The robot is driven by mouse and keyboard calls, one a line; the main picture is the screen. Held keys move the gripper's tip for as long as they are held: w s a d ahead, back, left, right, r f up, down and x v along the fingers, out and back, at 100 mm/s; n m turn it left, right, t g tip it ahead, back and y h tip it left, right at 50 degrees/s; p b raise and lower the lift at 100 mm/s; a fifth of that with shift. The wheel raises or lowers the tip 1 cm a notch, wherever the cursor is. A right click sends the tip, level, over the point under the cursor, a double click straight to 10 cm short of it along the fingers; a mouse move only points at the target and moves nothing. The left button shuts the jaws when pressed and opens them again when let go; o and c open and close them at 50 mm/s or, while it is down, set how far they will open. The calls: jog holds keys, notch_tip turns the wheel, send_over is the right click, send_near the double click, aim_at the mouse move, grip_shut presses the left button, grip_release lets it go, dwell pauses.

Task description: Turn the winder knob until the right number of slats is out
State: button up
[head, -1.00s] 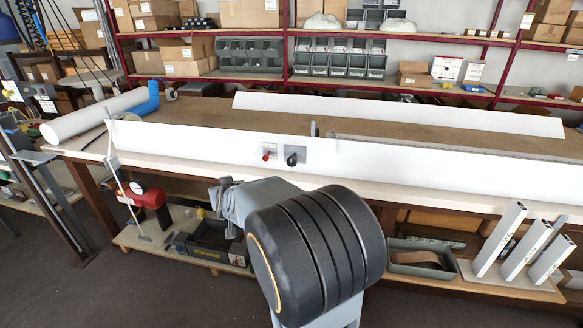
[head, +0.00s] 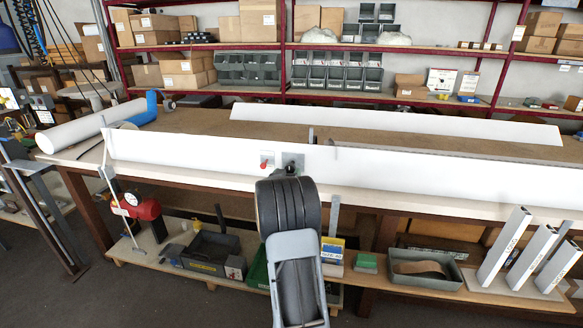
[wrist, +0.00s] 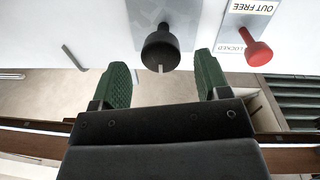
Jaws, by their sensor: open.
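The black winder knob (wrist: 161,50) sits on a grey plate on the white panel in the wrist view, with a pale mark on its lower edge. In the head view only the top of the knob (head: 290,169) shows above my arm. My gripper (wrist: 158,78) is open, its two green fingers apart on either side of the knob and a little short of it; neither finger visibly touches it. In the head view my arm hides the gripper. A red lever (wrist: 258,53) stands beside the knob on a plate labelled "OUT FREE" and "LOCKED". No slats can be told apart.
The long white panel (head: 400,175) runs along the bench front (head: 220,187). A white roll (head: 85,130) lies at the left end. Bins and a toolbox (head: 211,254) stand on the low shelf, and several upright white profiles (head: 505,247) stand at the right.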

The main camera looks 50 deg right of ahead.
aim_at(292, 167)
jog(key=shift+x, duration=2.9)
jog(key=c, duration=0.9)
